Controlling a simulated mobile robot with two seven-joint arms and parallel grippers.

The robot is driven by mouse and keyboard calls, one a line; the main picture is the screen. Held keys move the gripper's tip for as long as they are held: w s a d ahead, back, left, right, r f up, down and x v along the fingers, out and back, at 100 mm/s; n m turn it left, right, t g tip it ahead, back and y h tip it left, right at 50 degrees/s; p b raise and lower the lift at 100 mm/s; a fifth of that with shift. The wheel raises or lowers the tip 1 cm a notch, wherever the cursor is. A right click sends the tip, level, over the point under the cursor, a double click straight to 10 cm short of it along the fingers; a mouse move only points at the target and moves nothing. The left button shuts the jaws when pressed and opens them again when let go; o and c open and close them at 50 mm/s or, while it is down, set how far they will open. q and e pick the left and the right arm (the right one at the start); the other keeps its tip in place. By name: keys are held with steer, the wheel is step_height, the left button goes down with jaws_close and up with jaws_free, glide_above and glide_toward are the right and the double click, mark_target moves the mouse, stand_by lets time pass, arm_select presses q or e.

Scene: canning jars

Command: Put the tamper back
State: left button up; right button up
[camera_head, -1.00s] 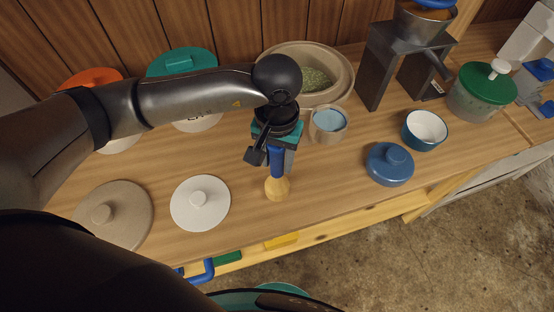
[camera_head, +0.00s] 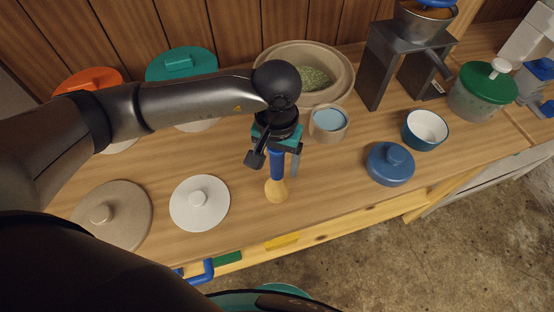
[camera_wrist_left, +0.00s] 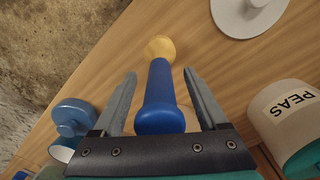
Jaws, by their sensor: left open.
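The tamper, with a blue handle (camera_head: 277,164) and a pale wooden end (camera_head: 276,190), is on the wooden counter near its front edge. My left gripper (camera_head: 276,168) is above it, pointing down, with its jaws open. In the left wrist view the tamper (camera_wrist_left: 160,95) lies between the two spread fingers (camera_wrist_left: 160,88), with a gap on each side. The blue handle end is nearest the wrist and the wooden end is farthest away. My right gripper does not show.
Counter between the tamper and blue pot is clear.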

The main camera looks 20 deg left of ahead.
arm_select(q)
step_height(320, 180, up, 12)
steer(key=shift+r, duration=0.2)
stand_by(0.4)
